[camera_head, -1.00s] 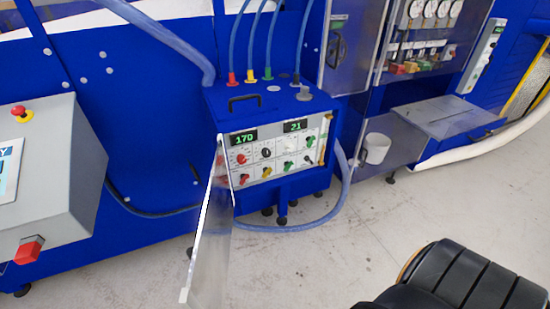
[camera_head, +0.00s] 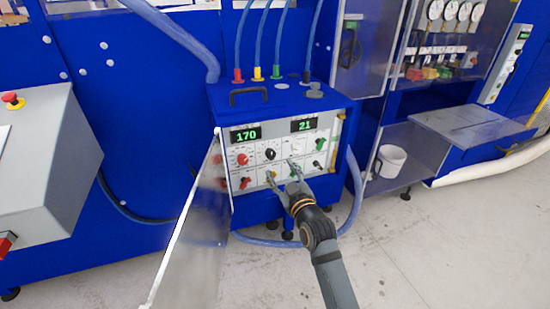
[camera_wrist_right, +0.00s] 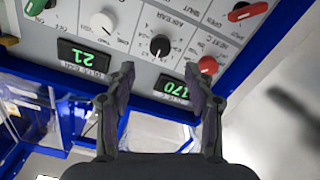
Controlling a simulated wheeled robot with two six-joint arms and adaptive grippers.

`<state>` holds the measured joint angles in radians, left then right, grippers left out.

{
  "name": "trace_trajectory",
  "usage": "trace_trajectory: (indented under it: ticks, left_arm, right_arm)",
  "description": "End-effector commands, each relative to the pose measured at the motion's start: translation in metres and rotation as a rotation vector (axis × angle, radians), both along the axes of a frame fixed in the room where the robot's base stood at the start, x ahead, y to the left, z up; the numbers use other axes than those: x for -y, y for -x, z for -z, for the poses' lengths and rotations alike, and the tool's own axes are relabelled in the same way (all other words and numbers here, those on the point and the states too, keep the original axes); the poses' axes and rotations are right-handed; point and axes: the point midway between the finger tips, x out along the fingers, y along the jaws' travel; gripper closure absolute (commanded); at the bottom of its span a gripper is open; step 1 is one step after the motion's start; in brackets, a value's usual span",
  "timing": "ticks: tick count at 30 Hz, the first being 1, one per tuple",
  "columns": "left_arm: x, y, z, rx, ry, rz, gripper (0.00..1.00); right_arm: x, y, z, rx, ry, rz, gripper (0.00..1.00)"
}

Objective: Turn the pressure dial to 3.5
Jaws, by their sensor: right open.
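The blue control box carries a grey panel (camera_head: 256,147) with several knobs; I cannot read which one is labelled pressure. Its green displays read 170 (camera_head: 246,134) and 21 (camera_head: 303,125). A black knob (camera_head: 269,154) is in the upper row, with a red knob (camera_head: 242,159) to its left. My right gripper (camera_head: 283,174) is open and empty in front of the panel, covering part of it. In the right wrist view its fingers (camera_wrist_right: 160,82) are spread below the black knob (camera_wrist_right: 160,46), apart from it. A white knob (camera_wrist_right: 103,22) is beside it. My left gripper is out of view.
A clear hinged door (camera_head: 195,240) stands open at the panel's left. Hoses rise from the box top (camera_head: 275,97), and a blue hose loops at its right. A white cup (camera_head: 390,160) stands to the right. The floor in front is clear.

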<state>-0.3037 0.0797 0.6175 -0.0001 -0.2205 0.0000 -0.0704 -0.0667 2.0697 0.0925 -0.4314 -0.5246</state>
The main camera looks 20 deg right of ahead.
Motion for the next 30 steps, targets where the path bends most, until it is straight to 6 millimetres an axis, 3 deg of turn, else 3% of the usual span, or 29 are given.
trace_trajectory:
  ticks: [6, 10, 15, 22, 30]
  left_arm:
    - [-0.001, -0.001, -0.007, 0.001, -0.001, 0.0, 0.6]
    - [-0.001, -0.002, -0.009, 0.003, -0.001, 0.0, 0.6]
    - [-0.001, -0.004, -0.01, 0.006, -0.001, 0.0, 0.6]
    - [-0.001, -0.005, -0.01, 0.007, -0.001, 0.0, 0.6]
    - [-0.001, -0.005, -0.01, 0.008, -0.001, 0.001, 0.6]
  right_arm:
    - [-0.002, -0.048, -0.002, 0.001, 0.0, 0.0, 0.46]
    - [-0.002, -0.068, -0.001, 0.0, -0.001, 0.0, 0.46]
    - [-0.003, -0.079, 0.0, -0.001, 0.0, 0.0, 0.46]
    - [-0.003, -0.079, 0.001, -0.001, -0.001, 0.0, 0.46]
    - [-0.003, -0.079, 0.001, -0.001, -0.001, 0.0, 0.81]
